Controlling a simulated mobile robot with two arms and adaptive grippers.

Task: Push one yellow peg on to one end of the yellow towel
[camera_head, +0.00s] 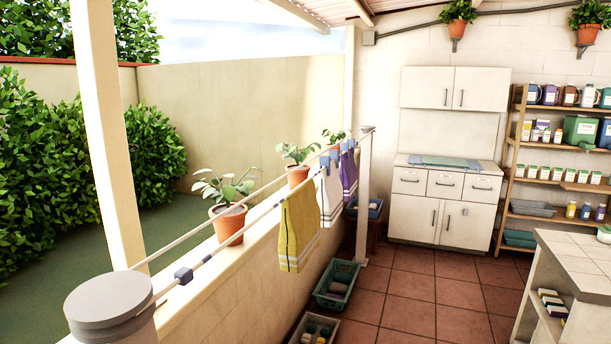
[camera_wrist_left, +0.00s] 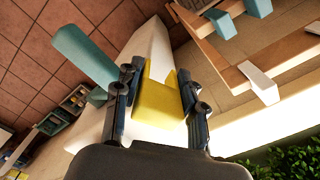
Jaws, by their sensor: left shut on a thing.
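My left gripper (camera_wrist_left: 158,80) shows in the left wrist view, shut on a yellow peg (camera_wrist_left: 157,103) held between its two dark fingers. The lower part of the peg is hidden by the gripper body. The yellow towel (camera_head: 297,232), with pale stripes near its lower hem, hangs over the clothesline in the head view. No yellow peg can be made out on it there. Neither gripper shows in the head view.
A white towel (camera_head: 331,190) and a purple towel (camera_head: 348,172) hang farther along the line. Potted plants (camera_head: 229,222) stand on the wall. A green crate (camera_head: 337,285) is on the floor.

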